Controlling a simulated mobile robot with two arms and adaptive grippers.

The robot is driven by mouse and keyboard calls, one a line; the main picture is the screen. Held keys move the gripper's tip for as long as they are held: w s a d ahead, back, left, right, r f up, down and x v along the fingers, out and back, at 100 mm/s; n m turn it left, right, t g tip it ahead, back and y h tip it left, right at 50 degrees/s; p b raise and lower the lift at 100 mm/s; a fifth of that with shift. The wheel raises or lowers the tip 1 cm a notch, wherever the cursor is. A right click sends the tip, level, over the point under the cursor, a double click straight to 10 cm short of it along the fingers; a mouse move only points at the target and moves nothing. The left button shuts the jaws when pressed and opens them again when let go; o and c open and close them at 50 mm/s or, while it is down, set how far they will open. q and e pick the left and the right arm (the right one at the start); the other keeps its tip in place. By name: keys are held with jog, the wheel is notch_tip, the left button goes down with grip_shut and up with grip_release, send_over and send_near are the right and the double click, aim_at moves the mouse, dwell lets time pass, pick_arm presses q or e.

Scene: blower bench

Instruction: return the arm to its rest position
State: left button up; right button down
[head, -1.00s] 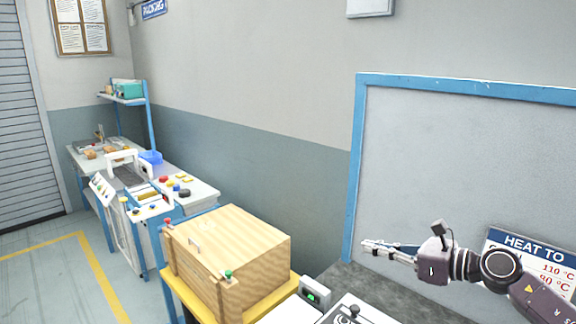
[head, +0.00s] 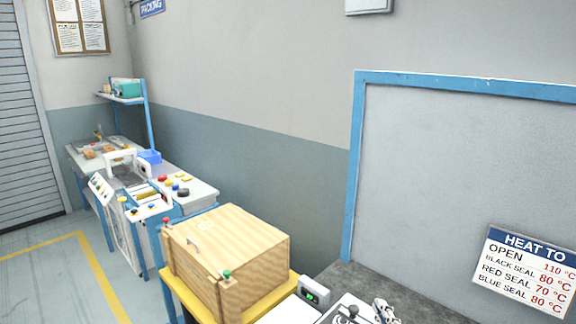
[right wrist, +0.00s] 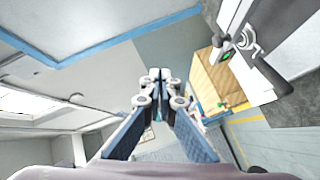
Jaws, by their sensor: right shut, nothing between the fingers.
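My right gripper (head: 383,308) shows only as pale fingers at the bottom edge of the head view, in front of the bench top. The rest of my right arm is out of that view. In the right wrist view its fingers (right wrist: 160,76) meet at the tips with nothing between them. My left gripper is in neither view.
A wooden crate (head: 235,250) sits on a yellow-edged stand left of the gripper. A small box with a green display (head: 314,291) is beside it. A heat sign (head: 527,272) is on the blue-framed panel (head: 450,170). A cluttered workbench (head: 200,190) stands farther left.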

jog(key=s+d+f+m+g+h, duration=0.1)
jog(key=s+d+f+m+g, duration=0.1)
jog(key=s+f+m+g, duration=0.85)
jog(key=s+a+f+m+g+y, duration=0.1)
jog(key=s+f, duration=0.3)
jog(key=s, duration=0.6)
jog(key=s+a+f+g, duration=0.1)
jog(key=s+f, duration=0.3)
jog(key=s, duration=0.7)
notch_tip(320, 180, down, 39)
jog(key=s+g+b, duration=0.2)
jog(key=b, duration=1)
jog(key=s+f+b, duration=0.3)
jog(key=s+f, duration=0.2)
jog(key=f, duration=0.3)
jog(key=s+d+f+b, duration=0.1)
jog(key=s+f+b, duration=0.2)
jog(key=s+f, duration=0.3)
jog(key=s+d+f+b, duration=0.1)
jog(key=s+f+b, duration=0.3)
jog(key=f, duration=0.7)
jog(key=shift+s+d+f+g, duration=0.25)
jog(key=shift+s+f+g, duration=0.1)
jog(key=shift+s, duration=0.7)
